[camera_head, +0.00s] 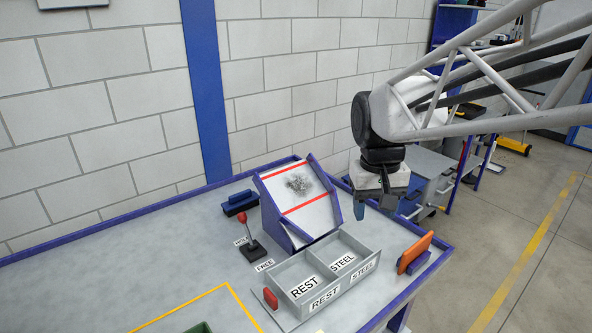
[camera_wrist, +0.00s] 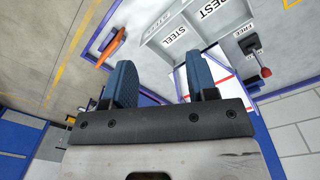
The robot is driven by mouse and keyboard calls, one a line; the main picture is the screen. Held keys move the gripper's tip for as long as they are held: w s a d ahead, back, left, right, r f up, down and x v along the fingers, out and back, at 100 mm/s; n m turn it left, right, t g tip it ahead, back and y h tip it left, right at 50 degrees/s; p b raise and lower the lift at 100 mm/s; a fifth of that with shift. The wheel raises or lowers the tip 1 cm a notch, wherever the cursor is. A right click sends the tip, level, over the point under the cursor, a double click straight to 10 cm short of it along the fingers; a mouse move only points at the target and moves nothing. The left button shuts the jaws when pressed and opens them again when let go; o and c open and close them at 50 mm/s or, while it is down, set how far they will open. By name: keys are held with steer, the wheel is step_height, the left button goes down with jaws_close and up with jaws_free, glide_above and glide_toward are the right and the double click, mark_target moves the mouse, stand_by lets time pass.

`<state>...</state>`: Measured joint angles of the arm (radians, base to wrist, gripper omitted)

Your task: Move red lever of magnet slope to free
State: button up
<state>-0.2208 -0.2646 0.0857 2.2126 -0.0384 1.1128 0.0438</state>
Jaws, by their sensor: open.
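The magnet slope (camera_head: 318,217) is a tilted white plate with purple sides, two red lines and a patch of dark filings. The lever (camera_head: 247,235) stands left of it, with a red knob on a dark base. It tilts back, away from the FREE label (camera_head: 264,264) and toward another label too small to read surely. The lever also shows in the wrist view (camera_wrist: 262,62), at the upper right. My gripper (camera_head: 373,203) is open and empty, above and right of the slope. In the wrist view its blue fingers (camera_wrist: 161,85) are spread, apart from the lever.
A grey tray (camera_head: 283,273) with REST and STEEL compartments lies in front of the slope. An orange block (camera_head: 415,252) stands at the right edge. A blue block (camera_head: 240,202) lies behind the lever. A green container (camera_head: 195,328) is partly cut off. The left tabletop is clear.

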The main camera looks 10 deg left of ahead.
steer(key=w+a+f+n+g, duration=0.1)
steer(key=w+a, duration=0.6)
steer(key=a, duration=0.1)
steer(key=n+g+h, duration=0.2)
steer(key=n+h, duration=0.1)
glide_above(242, 215)
steer(key=d, duration=0.3)
step_height(242, 215, down, 9)
steer(key=shift+n, duration=0.3)
steer(key=a+f, duration=0.1)
steer(key=w+a+f, duration=0.1)
steer(key=a+f, duration=0.1)
steer(key=w+a+f, duration=0.1)
steer(key=f, duration=0.1)
steer(key=shift+a+f, duration=0.1)
steer(key=shift+a, duration=0.3)
steer(key=shift+w+a+f, duration=0.1)
steer(key=shift+a+f, duration=0.05)
steer(key=shift+x, duration=3.9)
steer(key=shift+c, duration=0.5)
